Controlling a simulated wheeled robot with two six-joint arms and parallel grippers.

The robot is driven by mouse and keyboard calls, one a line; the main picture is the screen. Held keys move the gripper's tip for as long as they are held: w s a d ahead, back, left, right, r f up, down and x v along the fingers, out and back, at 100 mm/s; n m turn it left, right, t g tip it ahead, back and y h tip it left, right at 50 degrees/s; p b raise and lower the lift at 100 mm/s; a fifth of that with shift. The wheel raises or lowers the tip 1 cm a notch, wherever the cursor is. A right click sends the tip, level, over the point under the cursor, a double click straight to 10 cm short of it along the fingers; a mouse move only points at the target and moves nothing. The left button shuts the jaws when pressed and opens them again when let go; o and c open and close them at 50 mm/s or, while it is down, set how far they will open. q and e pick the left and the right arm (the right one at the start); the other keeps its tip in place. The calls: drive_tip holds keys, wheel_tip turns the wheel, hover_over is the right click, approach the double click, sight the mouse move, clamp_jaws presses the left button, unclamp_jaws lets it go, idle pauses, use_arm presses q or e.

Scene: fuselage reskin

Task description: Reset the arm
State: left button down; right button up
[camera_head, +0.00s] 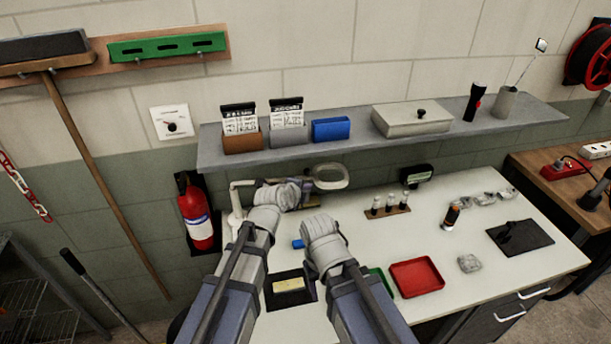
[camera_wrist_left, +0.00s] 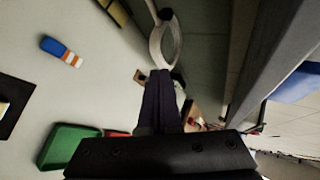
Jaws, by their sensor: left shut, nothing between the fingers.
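My left arm reaches up over the workbench in the head view, and its gripper (camera_head: 309,199) is near the white ring of a magnifier lamp (camera_head: 330,177). In the left wrist view the dark fingers of my left gripper (camera_wrist_left: 160,78) are together with nothing between them. The lamp ring (camera_wrist_left: 177,43) shows just beyond the fingertips there; I cannot tell whether they touch. My right arm's wrist (camera_head: 325,246) is over the bench, lower and to the right of the left wrist. The right gripper's fingers are hidden behind it.
The bench holds a red tray (camera_head: 417,277), a green tray (camera_wrist_left: 68,143), a small vial rack (camera_head: 387,206), a blue-and-orange item (camera_wrist_left: 61,50) and a black mat (camera_head: 519,238). A grey shelf (camera_head: 385,141) runs above. A fire extinguisher (camera_head: 196,211) hangs left.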

use_arm(q)
drive_tip(key=s+a+f+n+g+y, duration=0.3)
drive_tip(key=s+a+f+n+g, duration=0.2)
drive_tip(key=s+a+n, duration=0.6)
drive_tip(key=s+a+f+n+g+y, duration=0.2)
drive_tip(key=s+a+f+n+g, duration=0.3)
drive_tip(key=s+a+n, duration=0.45)
drive_tip(key=s+d, duration=0.2)
drive_tip(key=d, duration=0.4)
drive_tip(key=s+d+m+y, duration=0.1)
drive_tip(key=s+d, duration=0.2)
drive_tip(key=d, duration=0.3)
drive_tip(key=shift+s+d+g, duration=0.25)
drive_tip(key=shift+d+g, duration=0.05)
drive_tip(key=shift+d, duration=0.05)
